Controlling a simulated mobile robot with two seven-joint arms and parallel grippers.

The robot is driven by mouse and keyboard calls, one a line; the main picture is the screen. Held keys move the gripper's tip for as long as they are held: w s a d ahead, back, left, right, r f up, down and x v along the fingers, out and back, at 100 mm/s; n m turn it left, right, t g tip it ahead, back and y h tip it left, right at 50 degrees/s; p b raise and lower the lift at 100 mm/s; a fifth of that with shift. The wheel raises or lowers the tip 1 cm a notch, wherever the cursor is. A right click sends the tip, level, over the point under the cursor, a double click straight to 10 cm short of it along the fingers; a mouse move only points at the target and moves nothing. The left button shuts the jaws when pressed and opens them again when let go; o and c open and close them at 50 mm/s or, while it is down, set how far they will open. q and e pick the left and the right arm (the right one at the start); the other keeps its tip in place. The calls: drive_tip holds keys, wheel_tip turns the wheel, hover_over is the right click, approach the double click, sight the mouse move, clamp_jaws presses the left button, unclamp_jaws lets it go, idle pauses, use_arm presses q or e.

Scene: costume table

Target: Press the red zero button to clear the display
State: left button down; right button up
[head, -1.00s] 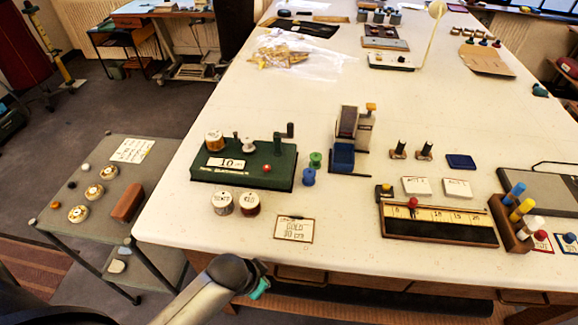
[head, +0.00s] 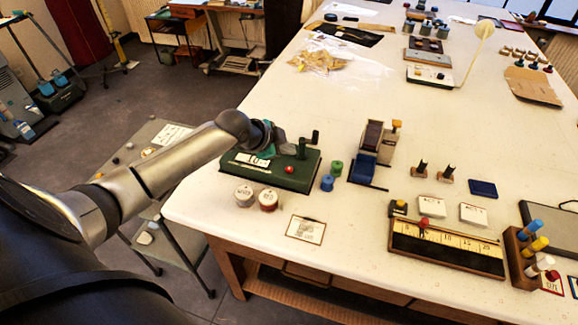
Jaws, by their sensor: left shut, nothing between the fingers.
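The green measuring device (head: 303,178) stands near the left edge of the white table, with a display card (head: 252,160) reading about 10 on its left part. The red button (head: 289,169) sits on its top, right of the display, and is in plain sight. My left gripper (head: 268,150) is shut and empty, over the back left part of the device, left of the red button and apart from it. It hides the spools at the back of the device. Whether the gripper touches the device I cannot tell. My right gripper is not in view.
Two labelled spools (head: 256,197) and a card (head: 305,229) lie in front of the device. Green and blue spools (head: 327,183) stand at its right, beside a blue and grey block device (head: 372,150). A ruler tray (head: 447,248) lies further right.

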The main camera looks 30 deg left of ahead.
sight(289, 169)
use_arm(q)
drive_tip(key=shift+w+a+r, duration=0.75)
drive_tip(key=shift+a+r, duration=0.2)
drive_tip(key=shift+r, duration=0.15)
drive_tip(key=shift+f, duration=0.1)
wheel_tip(289, 169, down, 8)
drive_tip(key=b, duration=0.7)
drive_tip(key=shift+f+b, duration=0.35)
idle(1.0)
drive_tip(key=shift+f, duration=0.4)
